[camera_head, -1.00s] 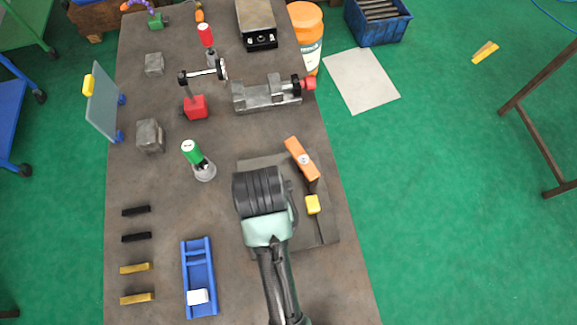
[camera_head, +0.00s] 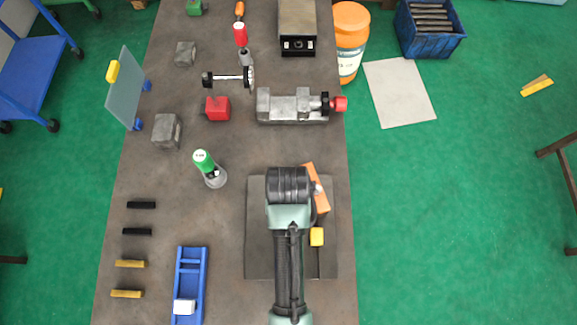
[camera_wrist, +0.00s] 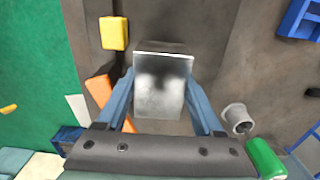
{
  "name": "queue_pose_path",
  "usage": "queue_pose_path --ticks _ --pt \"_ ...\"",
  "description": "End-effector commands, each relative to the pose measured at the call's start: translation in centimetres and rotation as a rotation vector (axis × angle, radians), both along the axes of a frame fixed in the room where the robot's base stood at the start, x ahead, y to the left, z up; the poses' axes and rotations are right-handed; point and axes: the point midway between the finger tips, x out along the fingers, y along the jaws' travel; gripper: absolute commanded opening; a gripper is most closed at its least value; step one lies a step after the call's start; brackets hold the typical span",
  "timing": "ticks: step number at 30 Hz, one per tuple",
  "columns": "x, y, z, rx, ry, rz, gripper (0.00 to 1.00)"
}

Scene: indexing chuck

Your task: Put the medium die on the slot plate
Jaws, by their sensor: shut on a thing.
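My gripper (camera_wrist: 159,88) is shut on a bright grey metal block, the medium die (camera_wrist: 160,80), held between its two blue fingers in the wrist view. The dark grey slot plate (camera_head: 262,245) lies on the bench, under my arm in the head view. The die is over the plate, but I cannot tell if it touches. An orange bar (camera_head: 317,190) and a yellow block (camera_head: 317,236) are at the plate's right side. My wrist hides the die and fingers in the head view, and the die hides part of the plate in the wrist view.
A green-topped tool (camera_head: 208,168) stands left of the plate. A grey vise (camera_head: 292,106) and a red block (camera_head: 217,108) lie beyond it. Two grey blocks (camera_head: 167,130) (camera_head: 185,53) sit at the left. A blue tray (camera_head: 189,268) is at the lower left.

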Motion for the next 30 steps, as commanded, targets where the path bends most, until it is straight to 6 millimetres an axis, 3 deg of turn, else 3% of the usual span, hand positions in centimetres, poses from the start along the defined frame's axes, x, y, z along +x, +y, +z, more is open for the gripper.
queue_pose_path --ticks 10,24,25,29,30 --pt "0.1 0.0 -3.7 0.000 -0.003 0.000 0.00" --pt "0.1 0.0 -4.4 0.000 -0.004 0.000 0.00" --pt "0.0 0.0 -4.5 0.000 0.000 0.000 0.74" --pt "0.0 0.0 -4.5 0.000 0.000 0.000 0.97" --pt "0.0 0.0 -4.5 0.000 0.000 0.000 0.99"
